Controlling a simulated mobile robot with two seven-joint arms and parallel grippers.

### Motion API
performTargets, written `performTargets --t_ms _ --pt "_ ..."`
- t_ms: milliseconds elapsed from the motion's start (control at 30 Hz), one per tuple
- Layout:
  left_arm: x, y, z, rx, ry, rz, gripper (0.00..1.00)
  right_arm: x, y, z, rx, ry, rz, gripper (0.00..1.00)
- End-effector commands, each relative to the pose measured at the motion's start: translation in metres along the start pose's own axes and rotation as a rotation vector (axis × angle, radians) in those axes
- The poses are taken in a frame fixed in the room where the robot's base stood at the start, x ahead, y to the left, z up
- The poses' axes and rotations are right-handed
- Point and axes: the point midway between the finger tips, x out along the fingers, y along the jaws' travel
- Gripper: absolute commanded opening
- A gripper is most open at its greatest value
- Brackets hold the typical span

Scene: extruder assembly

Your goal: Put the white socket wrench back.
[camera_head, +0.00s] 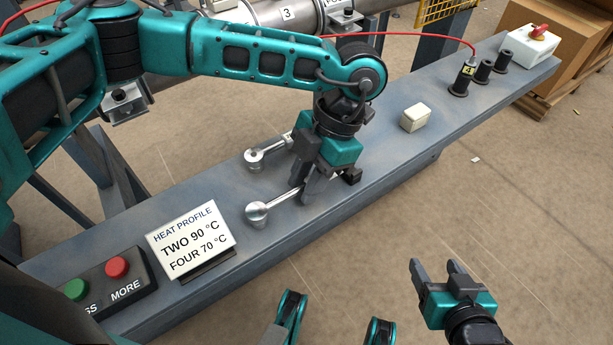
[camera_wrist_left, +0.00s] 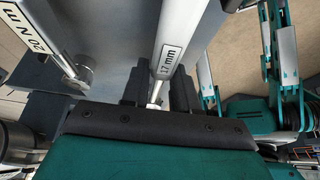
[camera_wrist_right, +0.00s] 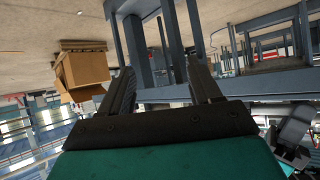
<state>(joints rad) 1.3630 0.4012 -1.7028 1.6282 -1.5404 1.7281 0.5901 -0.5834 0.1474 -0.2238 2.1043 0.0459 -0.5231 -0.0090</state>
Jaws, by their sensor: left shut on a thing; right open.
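My left gripper (camera_head: 312,190) is low over the bench (camera_head: 370,165), shut on a pale, silvery wrench (camera_head: 257,211) with a round head. The left wrist view shows this wrench's handle (camera_wrist_left: 172,50), labelled "17 mm", between the fingers. Its head points left along the bench; whether it touches the bench I cannot tell. A second metal wrench (camera_head: 255,157) lies behind it, partly hidden by my gripper; the left wrist view shows its label (camera_wrist_left: 40,40), "20 N m". My right gripper (camera_head: 437,270) is open and empty, off the bench's front side.
A heat profile sign (camera_head: 190,240) and a box with green and red buttons (camera_head: 117,267) stand at the left. A small pale block (camera_head: 415,117), black sockets (camera_head: 482,70) with a red cable, and a white switch box (camera_head: 528,45) are at the right.

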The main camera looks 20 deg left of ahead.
Motion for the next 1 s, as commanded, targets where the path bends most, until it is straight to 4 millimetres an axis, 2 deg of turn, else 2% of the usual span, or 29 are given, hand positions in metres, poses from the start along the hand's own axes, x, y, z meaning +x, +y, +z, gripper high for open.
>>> performTargets --t_ms 100,133,400,767,800,900,1000 --pt "-0.001 0.0 0.0 0.0 -0.001 0.0 0.0 0.0 0.0 -0.001 0.0 0.0 0.0 0.63" --pt "-0.001 0.0 0.0 0.0 -0.001 0.0 0.31 0.0 0.0 -0.001 0.0 0.0 0.0 0.63" --pt "0.0 0.0 0.0 0.0 -0.001 0.0 0.57 0.0 0.0 -0.001 0.0 0.001 0.001 0.63" --pt "0.0 0.0 0.0 0.0 0.0 0.0 0.58 -0.001 0.0 0.0 0.0 -0.007 -0.002 0.63" --pt "0.0 0.0 0.0 0.0 0.0 0.0 0.58 -0.002 -0.003 -0.004 0.003 -0.009 -0.007 0.63" --pt "-0.021 0.0 -0.001 -0.001 -0.002 0.001 0.58 -0.006 -0.005 -0.02 0.007 0.014 -0.01 0.63" --pt "-0.045 0.0 -0.001 -0.001 -0.004 0.002 0.58 -0.008 -0.005 -0.022 0.008 0.013 -0.008 0.63"
